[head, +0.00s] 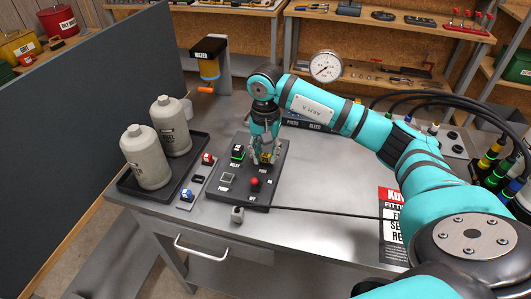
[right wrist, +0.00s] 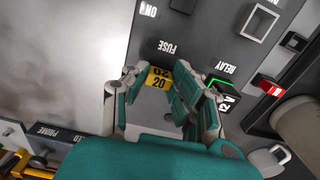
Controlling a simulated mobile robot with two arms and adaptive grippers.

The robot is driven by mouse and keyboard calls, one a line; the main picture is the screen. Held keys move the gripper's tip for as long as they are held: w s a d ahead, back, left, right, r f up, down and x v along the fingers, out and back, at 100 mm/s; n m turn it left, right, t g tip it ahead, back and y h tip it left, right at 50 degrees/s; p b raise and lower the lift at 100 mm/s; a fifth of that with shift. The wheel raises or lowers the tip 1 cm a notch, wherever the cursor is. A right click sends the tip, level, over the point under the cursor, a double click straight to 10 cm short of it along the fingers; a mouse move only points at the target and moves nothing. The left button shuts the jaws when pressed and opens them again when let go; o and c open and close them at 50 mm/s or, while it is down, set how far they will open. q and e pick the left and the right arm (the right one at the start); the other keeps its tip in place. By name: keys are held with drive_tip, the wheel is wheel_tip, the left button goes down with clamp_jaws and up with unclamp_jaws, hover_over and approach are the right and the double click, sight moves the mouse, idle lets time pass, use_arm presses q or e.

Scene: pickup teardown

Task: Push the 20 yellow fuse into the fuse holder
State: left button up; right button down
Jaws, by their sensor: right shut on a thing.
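The yellow fuse (head: 265,158) marked 20 is between the fingers of my right gripper (head: 265,157), over the dark panel (head: 240,192) by the FUSE label. In the right wrist view the fuse (right wrist: 159,80) shows its 20 marks between the fingertips of the right gripper (right wrist: 157,85), which is shut on it. The fuse holder is hidden behind the fuse and fingers. I cannot tell how deep the fuse sits, or whether it touches the holder. My left gripper is not in view.
A green-lit relay (head: 237,152) stands on the panel close to the fingers. A red button (head: 255,183) is near the front. Grey jugs (head: 145,158) stand in a black tray (head: 128,183) at the left.

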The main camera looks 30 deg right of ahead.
sight(265, 156)
idle(0.4)
drive_tip(key=c, duration=1)
unclamp_jaws()
drive_tip(key=shift+r, duration=0.1)
wheel_tip(265, 156, up, 12)
drive_tip(key=shift+f, duration=0.1)
